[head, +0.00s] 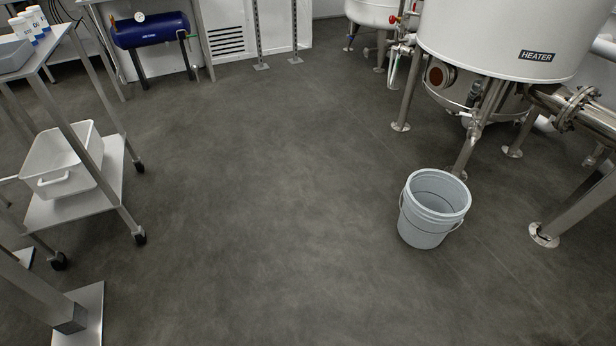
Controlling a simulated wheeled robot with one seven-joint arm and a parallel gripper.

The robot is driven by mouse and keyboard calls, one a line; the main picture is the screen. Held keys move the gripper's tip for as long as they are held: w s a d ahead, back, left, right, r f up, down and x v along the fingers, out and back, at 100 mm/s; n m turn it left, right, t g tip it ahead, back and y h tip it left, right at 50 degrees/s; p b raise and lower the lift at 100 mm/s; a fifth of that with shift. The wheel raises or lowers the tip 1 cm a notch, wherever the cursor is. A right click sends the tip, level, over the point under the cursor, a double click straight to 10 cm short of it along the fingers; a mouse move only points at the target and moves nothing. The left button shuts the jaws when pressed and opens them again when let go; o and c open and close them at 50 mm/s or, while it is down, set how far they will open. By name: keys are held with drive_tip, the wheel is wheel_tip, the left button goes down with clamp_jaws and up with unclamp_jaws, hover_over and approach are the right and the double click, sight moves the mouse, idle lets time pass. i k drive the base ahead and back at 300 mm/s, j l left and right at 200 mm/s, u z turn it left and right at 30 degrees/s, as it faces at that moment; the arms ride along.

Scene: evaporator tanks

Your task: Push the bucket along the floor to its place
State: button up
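A light grey-blue bucket (427,222) stands upright on the dark floor, right of the middle in the head view. It is open at the top and looks empty as far as I can see inside. Its thin wire handle hangs down against the side. It stands just in front of a steel leg of the heater tank. My gripper is not in view. No marked place for the bucket can be made out on the floor.
The heater tank (480,40) stands on steel legs behind the bucket, with a flanged pipe (585,115) at right. A wheeled cart (75,205) with a white tub (62,160) is at left. A blue tank (150,30) stands at the back. The middle floor (250,190) is clear.

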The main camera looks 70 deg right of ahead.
sight(435, 200)
drive_tip(key=l+z, duration=0.1)
drive_tip(key=z, duration=0.3)
drive_tip(key=l+z, duration=0.1)
drive_tip(key=z, duration=0.3)
drive_tip(key=l+z, duration=0.1)
drive_tip(key=z, duration=0.3)
drive_tip(key=l+z, duration=0.1)
drive_tip(key=z, duration=0.3)
drive_tip(key=i+z, duration=0.1)
drive_tip(key=z, duration=0.35)
drive_tip(key=i+l+z, duration=0.7)
drive_tip(key=i+z, duration=0.2)
drive_tip(key=i+l, duration=0.15)
drive_tip(key=i, duration=0.45)
drive_tip(key=l+z, duration=0.05)
